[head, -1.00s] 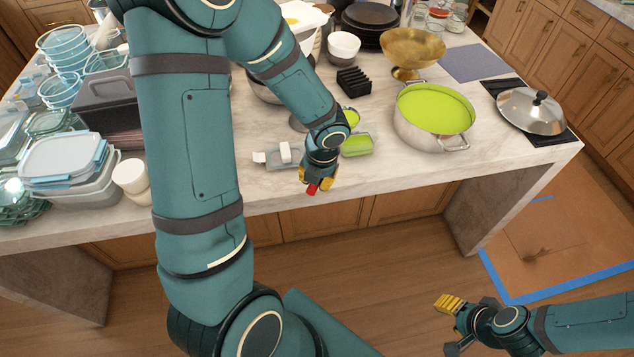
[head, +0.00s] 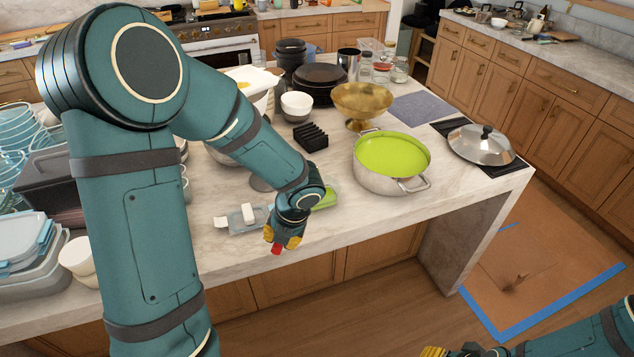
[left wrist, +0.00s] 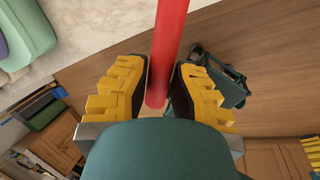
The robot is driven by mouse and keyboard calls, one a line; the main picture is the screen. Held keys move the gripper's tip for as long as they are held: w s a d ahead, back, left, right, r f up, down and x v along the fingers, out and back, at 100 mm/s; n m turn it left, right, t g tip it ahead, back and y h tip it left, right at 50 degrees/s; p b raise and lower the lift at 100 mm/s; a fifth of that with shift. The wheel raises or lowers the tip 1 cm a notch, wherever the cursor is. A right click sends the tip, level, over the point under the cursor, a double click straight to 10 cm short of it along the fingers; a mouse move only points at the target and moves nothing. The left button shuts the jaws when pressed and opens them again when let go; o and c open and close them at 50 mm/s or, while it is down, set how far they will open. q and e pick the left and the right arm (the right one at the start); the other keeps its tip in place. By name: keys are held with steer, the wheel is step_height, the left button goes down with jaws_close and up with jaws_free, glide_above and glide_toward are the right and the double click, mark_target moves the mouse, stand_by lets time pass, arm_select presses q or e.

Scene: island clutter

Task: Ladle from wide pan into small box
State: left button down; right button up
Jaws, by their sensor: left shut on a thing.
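The wide pan (head: 362,176) is a silver two-handled pot filled with bright green contents, on the island right of my left arm. The small box, a light green open container (head: 326,200), lies just left of the pan, partly covered by my left wrist. My left gripper (head: 282,240) hangs at the counter's front edge, in front of the box. It is shut on the ladle's red handle (head: 276,250), which also shows between the yellow fingers in the left wrist view (left wrist: 170,45). The ladle's bowl is hidden. My right gripper (head: 435,352) is cut off at the bottom edge.
A grey-blue container with a white block (head: 246,217) lies left of my left gripper. A black rack (head: 311,137), gold bowl (head: 362,100) and silver lid (head: 481,144) stand around the pan. Stacked containers crowd the left. The counter right of the pan's front is clear.

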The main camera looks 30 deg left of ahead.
arm_select(q)
steer(key=shift+d+y+b, duration=0.1)
steer(key=shift+y+b, duration=0.3)
steer(key=shift+y, duration=0.2)
steer(key=shift+r+g+y, duration=0.15)
steer(key=shift+g+y, duration=0.25)
steer(key=shift+y, duration=0.4)
steer(key=shift+p, duration=0.45)
